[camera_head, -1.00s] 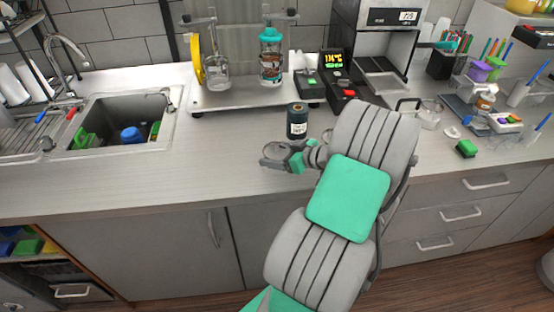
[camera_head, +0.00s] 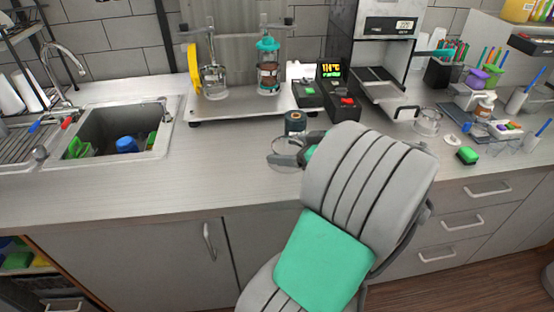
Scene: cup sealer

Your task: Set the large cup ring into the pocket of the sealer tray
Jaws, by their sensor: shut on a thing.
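A thin grey ring (camera_head: 284,160), which looks like the large cup ring, is held just left of my gripper (camera_head: 301,150) over the front half of the counter. My gripper is shut on its right side. My own arm hides most of the jaws. The ring's height above the counter is hard to tell. The sealer (camera_head: 393,28) is the tall grey machine at the back right. The tray's pocket is too small to make out.
A dark can (camera_head: 295,122) stands just behind the ring. A dark box with a lit display (camera_head: 332,70) stands left of the sealer. The counter (camera_head: 150,185) is clear at left, up to the sink (camera_head: 172,108).

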